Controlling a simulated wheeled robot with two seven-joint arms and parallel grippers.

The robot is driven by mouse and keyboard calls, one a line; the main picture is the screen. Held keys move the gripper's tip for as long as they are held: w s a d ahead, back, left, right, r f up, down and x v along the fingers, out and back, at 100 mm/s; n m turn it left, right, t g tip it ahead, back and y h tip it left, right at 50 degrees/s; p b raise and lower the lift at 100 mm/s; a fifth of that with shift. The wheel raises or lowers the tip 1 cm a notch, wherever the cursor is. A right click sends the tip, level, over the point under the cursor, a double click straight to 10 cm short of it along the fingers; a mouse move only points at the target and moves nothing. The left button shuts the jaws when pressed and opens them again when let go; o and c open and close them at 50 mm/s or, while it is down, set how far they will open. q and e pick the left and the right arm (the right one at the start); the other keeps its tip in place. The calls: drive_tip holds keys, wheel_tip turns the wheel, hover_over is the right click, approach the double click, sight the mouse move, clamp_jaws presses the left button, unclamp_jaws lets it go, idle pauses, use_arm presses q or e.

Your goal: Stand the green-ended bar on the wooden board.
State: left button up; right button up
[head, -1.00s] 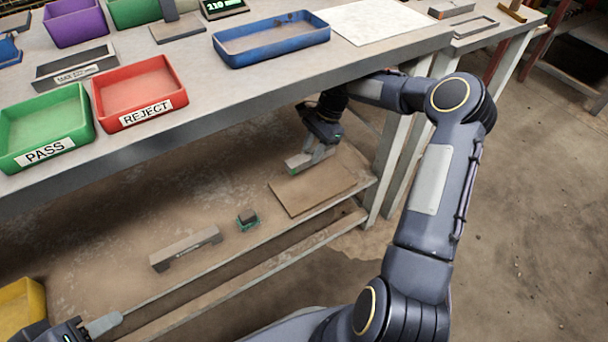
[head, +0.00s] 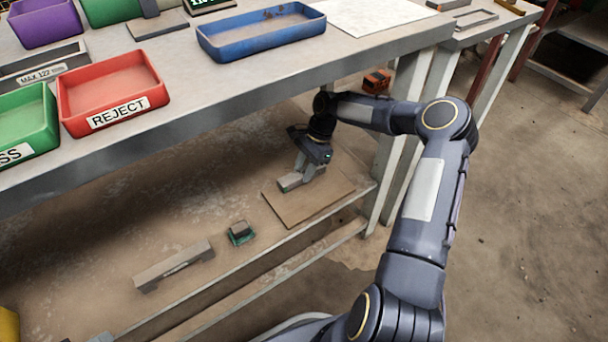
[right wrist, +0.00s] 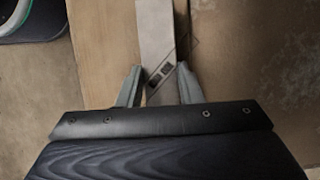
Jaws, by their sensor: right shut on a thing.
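The wooden board (head: 312,204) lies flat on the lower shelf under the bench, at its right end. My right gripper (head: 306,176) reaches in under the bench top over the board. In the right wrist view the grey bar (right wrist: 158,40) runs between the two fingers (right wrist: 159,85), with the board (right wrist: 100,50) beneath. My left gripper is not in view.
The bench top (head: 250,95) overhangs the shelf, with a bench leg (head: 400,130) at right. Red (head: 112,90) and blue (head: 262,35) trays stand above.

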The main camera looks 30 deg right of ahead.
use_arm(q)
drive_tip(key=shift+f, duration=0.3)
use_arm(e)
drive_tip(key=shift+f, duration=0.6)
drive_tip(key=shift+f, duration=0.1)
drive_tip(key=o, duration=1.2)
drive_tip(key=shift+c, duration=0.2)
drive_tip(key=p+v, duration=0.3)
drive_tip(key=v, duration=0.3)
drive_tip(key=shift+r, duration=0.3)
drive_tip(key=shift+d+r, duration=0.3)
drive_tip(key=shift+r, duration=0.2)
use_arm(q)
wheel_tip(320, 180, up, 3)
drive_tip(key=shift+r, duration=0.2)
